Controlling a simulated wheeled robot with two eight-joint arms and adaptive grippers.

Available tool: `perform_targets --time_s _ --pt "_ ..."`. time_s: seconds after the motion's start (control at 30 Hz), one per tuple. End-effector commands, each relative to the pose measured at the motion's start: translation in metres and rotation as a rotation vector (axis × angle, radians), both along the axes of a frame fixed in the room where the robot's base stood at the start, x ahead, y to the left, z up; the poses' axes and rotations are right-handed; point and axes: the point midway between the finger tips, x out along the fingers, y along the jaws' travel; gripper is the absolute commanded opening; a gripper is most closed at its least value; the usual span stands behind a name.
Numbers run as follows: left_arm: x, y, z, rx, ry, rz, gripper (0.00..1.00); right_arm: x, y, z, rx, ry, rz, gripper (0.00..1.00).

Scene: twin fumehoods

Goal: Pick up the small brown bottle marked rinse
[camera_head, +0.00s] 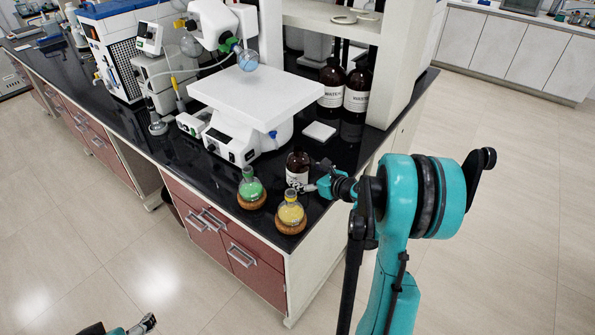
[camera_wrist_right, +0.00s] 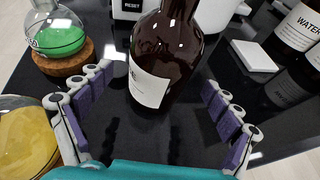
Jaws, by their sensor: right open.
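The small brown bottle (camera_head: 297,166) stands upright near the corner of the black bench. Its white label faces partly away in the wrist view (camera_wrist_right: 175,45), so I cannot read the wording fully. My right gripper (camera_head: 312,186) is at the bottle. In the wrist view its open fingers (camera_wrist_right: 158,82) lie to either side of the bottle, with a visible gap on both sides. Part of my left gripper (camera_head: 145,324) shows low at the left in the head view, far from the bench top; its jaws are unclear.
A green-liquid flask (camera_head: 250,187) and a yellow-liquid flask (camera_head: 291,212) stand on cork rings close to the bottle. Larger brown bottles (camera_head: 357,92) stand behind. A white square pad (camera_head: 320,131) and a rotary evaporator base (camera_head: 235,140) are nearby. The bench edge is close.

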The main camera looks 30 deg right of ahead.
Motion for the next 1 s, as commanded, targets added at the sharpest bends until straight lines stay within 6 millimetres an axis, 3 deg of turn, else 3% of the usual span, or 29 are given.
perform_targets --time_s 0.27,0.5,0.8,1.0 --pt "0.0 0.0 -0.017 0.0 0.0 0.0 0.9 0.036 0.005 -0.021 -0.001 0.001 0.003 0.91" --pt "0.0 0.0 -0.016 0.0 0.0 0.0 0.9 0.039 0.005 -0.02 -0.001 0.0 0.001 0.91" --pt "0.0 0.0 -0.016 0.0 0.0 0.0 0.9 0.039 0.005 -0.02 -0.002 0.001 0.002 0.12" --pt "0.0 0.0 -0.016 0.0 0.0 0.0 0.9 0.039 0.005 -0.019 -0.002 0.0 0.001 0.11"
